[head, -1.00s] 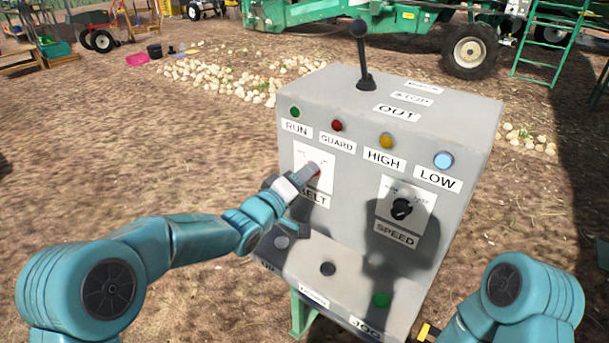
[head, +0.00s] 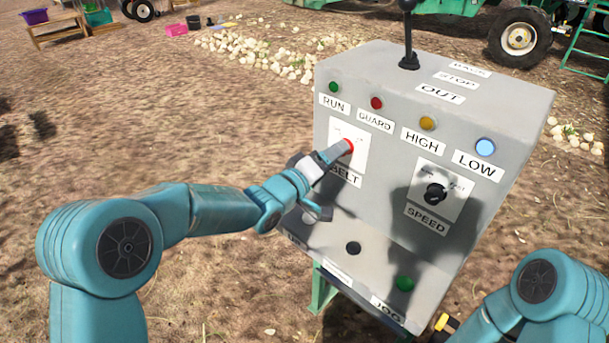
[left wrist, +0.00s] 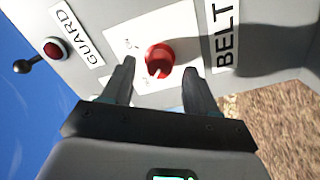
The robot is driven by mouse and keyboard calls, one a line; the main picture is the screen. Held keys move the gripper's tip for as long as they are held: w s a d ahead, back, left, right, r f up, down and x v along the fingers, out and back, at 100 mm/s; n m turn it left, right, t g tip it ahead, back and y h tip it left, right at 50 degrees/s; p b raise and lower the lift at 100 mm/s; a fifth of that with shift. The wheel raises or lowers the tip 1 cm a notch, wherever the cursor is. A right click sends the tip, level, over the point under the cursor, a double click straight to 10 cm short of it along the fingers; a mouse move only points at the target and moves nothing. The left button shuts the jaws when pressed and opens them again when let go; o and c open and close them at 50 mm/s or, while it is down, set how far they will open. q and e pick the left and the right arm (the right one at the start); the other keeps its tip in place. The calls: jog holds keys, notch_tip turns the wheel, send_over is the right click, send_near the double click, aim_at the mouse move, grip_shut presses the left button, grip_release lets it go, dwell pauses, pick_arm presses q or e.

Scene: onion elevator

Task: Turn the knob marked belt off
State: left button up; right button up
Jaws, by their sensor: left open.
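The belt knob (head: 349,147) is red and sits on a white plate above the BELT label on the grey control box (head: 375,210). In the left wrist view the red knob (left wrist: 159,60) shows between and just beyond my open fingers, with the BELT label (left wrist: 226,45) to its right. My left gripper (head: 338,152) is at the knob in the head view and partly covers it. In the left wrist view the left gripper (left wrist: 157,82) is open, one finger on each side of the knob; contact cannot be told. My right gripper is not clearly visible.
The black speed knob (head: 435,193) is to the right on the same panel. Several lamps run along the top, with a black lever (head: 408,40) above. A green button (head: 404,283) is on the lower ledge. Open ground lies left.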

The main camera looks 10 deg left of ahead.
pick_arm(q)
jog(key=b+v, duration=0.1)
jog(key=v, duration=1.3)
jog(key=shift+b, duration=0.3)
jog(key=shift+a+r, duration=0.1)
jog(key=s+a+f+n+g+y+p, duration=0.1)
jog(key=s+f+n+g+y+p, duration=0.15)
jog(key=f, duration=0.95)
jog(key=s+f+n+g+y+p, duration=0.1)
jog(key=s+f+g+y, duration=0.15)
jog(key=f, duration=0.95)
jog(key=s+f+m+g, duration=0.3)
jog(key=s+f, duration=0.3)
jog(key=s, duration=0.4)
jog(key=s+a+f+m+g+y, duration=0.1)
jog(key=s+f+m+g, duration=0.2)
jog(key=s+f+g, duration=0.3)
jog(key=s, duration=0.5)
jog(key=shift+a+y+p, duration=0.2)
jog(key=shift+y+p, duration=0.1)
jog(key=shift+p, duration=0.05)
jog(key=shift+s+f, duration=0.1)
